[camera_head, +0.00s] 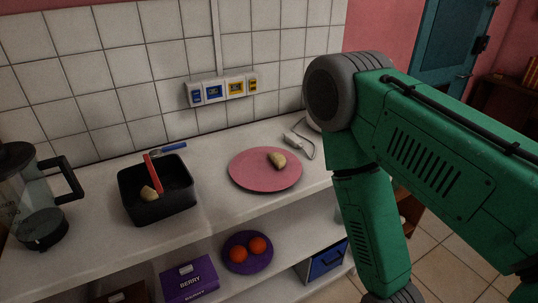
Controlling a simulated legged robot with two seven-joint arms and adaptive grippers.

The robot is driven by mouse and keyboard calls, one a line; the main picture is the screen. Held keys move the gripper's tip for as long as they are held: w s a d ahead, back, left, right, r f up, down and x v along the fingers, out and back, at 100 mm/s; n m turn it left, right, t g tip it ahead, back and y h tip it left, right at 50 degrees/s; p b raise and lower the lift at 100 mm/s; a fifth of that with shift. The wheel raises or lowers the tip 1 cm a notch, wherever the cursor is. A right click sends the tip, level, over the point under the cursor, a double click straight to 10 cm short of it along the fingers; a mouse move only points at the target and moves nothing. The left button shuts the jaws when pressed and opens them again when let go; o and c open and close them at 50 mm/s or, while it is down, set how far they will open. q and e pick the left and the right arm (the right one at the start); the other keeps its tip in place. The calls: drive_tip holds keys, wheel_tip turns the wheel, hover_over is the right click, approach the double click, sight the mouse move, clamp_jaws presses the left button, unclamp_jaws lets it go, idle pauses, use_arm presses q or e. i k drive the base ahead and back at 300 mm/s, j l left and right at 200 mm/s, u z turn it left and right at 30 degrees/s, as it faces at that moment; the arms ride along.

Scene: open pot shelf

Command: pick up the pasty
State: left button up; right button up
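A pale half-moon piece that looks like a pasty (277,160) lies on the pink plate (250,179), right of the plate's middle. A similar pale piece (148,193) lies in the black square pot (160,208), near its left front side, next to a red handle. I cannot tell whether both pieces are pasties. My green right arm fills the right side of the head view and bends down past the shelf's right end. Its gripper is out of frame. My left gripper is not in view either.
A coffee pot (38,195) stands at the worktop's left end. A blue-handled utensil (168,149) lies behind the black pot. A charger with cable (293,140) lies behind the plate. Below are a purple box (190,280), a purple plate (236,262) with two oranges, and a blue bin (326,261).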

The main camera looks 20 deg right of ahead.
sight(278, 160)
drive_tip(key=l+u, duration=0.1)
drive_tip(key=l, duration=1.25)
